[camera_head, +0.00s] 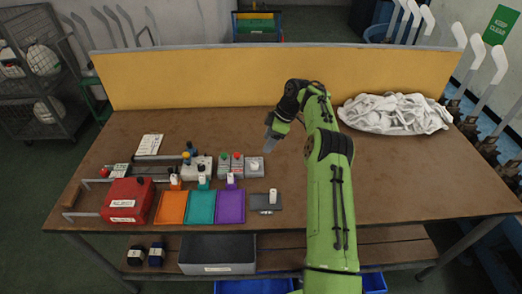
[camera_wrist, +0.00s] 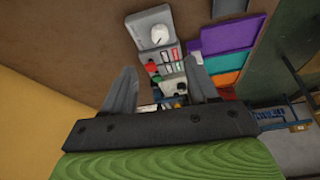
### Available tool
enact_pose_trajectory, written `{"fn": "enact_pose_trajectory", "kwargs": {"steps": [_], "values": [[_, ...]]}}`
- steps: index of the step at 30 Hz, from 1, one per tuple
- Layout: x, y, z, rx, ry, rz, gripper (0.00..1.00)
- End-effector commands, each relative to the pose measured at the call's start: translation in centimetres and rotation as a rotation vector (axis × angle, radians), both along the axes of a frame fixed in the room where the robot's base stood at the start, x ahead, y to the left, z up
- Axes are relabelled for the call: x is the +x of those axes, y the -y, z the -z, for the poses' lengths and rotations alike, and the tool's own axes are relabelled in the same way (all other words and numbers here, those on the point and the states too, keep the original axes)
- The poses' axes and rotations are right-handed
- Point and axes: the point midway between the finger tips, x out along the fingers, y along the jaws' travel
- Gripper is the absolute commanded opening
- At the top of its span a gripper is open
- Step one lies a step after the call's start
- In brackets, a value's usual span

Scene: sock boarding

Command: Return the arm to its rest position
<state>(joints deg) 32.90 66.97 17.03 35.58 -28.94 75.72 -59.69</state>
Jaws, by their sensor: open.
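My green arm reaches up over the brown worktable (camera_head: 400,185) from its front edge. It bends to the left, and my gripper (camera_head: 270,140) hangs above the table, right of the grey control boxes. In the wrist view my gripper (camera_wrist: 163,88) has its two grey fingers spread apart with nothing held between them. A grey box with a white knob (camera_wrist: 157,33) and red and green buttons shows beyond the fingers. In the head view the control box (camera_head: 254,167) lies just left of and below the fingertips. Any contact with the table cannot be seen.
A heap of white socks (camera_head: 395,113) lies at the back right. Orange (camera_head: 171,208), teal (camera_head: 201,207) and purple (camera_head: 231,206) trays sit at the front, beside a red box (camera_head: 128,200). A yellow panel (camera_head: 200,80) closes the back. The table's right side is clear.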

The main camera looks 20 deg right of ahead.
Motion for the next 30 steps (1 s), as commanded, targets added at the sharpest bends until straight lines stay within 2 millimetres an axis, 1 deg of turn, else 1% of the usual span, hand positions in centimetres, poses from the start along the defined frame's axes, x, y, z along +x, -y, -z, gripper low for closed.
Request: {"fn": "enact_pose_trajectory", "kwargs": {"steps": [1,3,6,21,23,26,28,30], "values": [[-0.2,0.4,-1.4,0.0,0.001,0.0,0.59],[-0.4,0.8,-2.5,0.0,0.0,0.001,0.59],[-0.6,1.1,-3.3,0.001,-0.001,0.001,0.59],[-0.7,1.2,-3.3,0.001,-0.002,-0.001,0.59],[-0.7,0.9,-3.8,-0.002,-0.002,0.001,0.59],[-0.8,-1.3,-6.6,-0.023,-0.011,0.023,0.59],[-1.5,-3.9,-9.9,-0.047,-0.024,0.065,0.59],[-3.0,-6.8,-13.2,-0.075,-0.038,0.128,0.59]]}}
